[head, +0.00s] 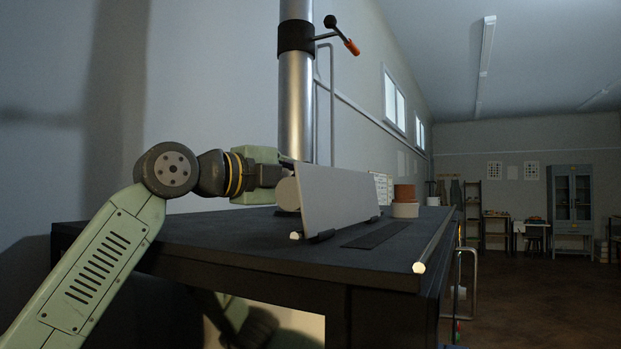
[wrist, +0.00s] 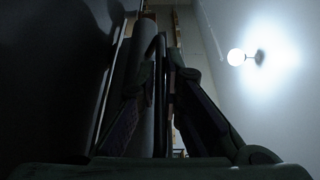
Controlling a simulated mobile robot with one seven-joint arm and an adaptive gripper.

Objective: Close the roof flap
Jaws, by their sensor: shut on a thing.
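The roof flap (head: 340,197) is a flat grey panel standing steeply on edge on the dark roof top (head: 240,246), raised and leaning slightly left. Dark hinge pieces show at its foot. A narrow dark strip (head: 375,235), perhaps the opening, lies on the roof to its right. My gripper (head: 290,163) reaches in from the left at the flap's upper near corner, its fingertips mostly hidden behind the panel. In the wrist view my gripper (wrist: 160,65) has its fingers close together on a thin dark edge, seemingly the flap's. That view is dark, so the contact is hard to make out.
A pale round-ended roll (head: 287,194) lies just behind the flap. A metal flue pipe (head: 296,95) with an orange-tipped lever (head: 351,47) rises behind. Stacked round pots (head: 405,201) stand at the far roof end. A pale-ended rail (head: 419,267) runs along the right edge.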

